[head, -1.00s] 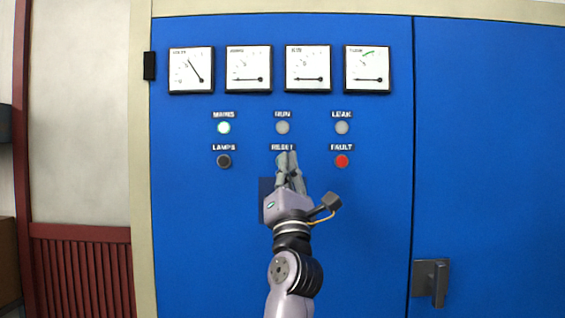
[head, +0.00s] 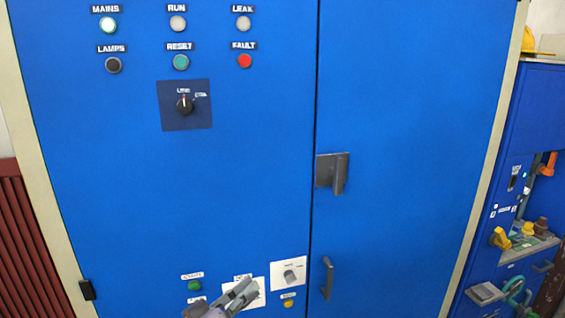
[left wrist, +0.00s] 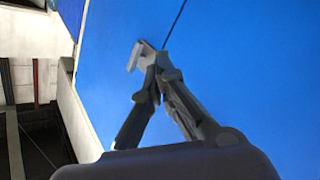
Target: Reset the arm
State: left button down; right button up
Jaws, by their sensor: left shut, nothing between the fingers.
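My left gripper (head: 240,296) is at the bottom of the head view, in front of the lower part of the blue cabinet (head: 240,180). Its fingers are shut with nothing between them. It hides part of a white plate (head: 257,292) low on the cabinet door. In the left wrist view its fingers (left wrist: 150,75) come together at the tips against the blue cabinet front. The teal RESET button (head: 181,62) is high on the panel, well above the gripper. The red FAULT lamp (head: 245,61) and the pale MAINS lamp (head: 108,25) are beside it. My right gripper is not in view.
A rotary selector (head: 185,106) sits below the buttons. A latch handle (head: 333,172) and a lower handle (head: 327,278) stick out from the right door. A green button (head: 194,286) and a switch plate (head: 290,273) are near the gripper. A tool cabinet (head: 530,110) stands at the right.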

pick_arm(q)
jog(key=s+a+f+m+g+y, duration=0.2)
jog(key=s+f+g+y, duration=0.15)
jog(key=s+f, duration=0.6)
jog(key=s+a+f+g+y, duration=0.35)
jog(key=s+a+f, duration=0.3)
jog(key=s, duration=0.35)
jog(key=s+a+f+g+y, duration=0.3)
jog(key=s+a+f+g, duration=0.15)
jog(key=s+f, duration=0.4)
notch_tip(320, 180, down, 30)
jog(key=s+f+m+b, duration=0.1)
jog(key=s+b, duration=0.1)
jog(key=b, duration=0.2)
jog(key=s+a+f+g+b, duration=0.1)
jog(key=s+f, duration=0.7)
jog(key=f, duration=0.1)
jog(key=s+a+f+g+b, duration=0.1)
jog(key=s+a+f+b, duration=0.1)
jog(key=s+f, duration=0.6)
jog(key=shift+s+a+f+b, duration=0.3)
jog(key=shift+s+f, duration=0.1)
jog(key=shift+f, duration=0.35)
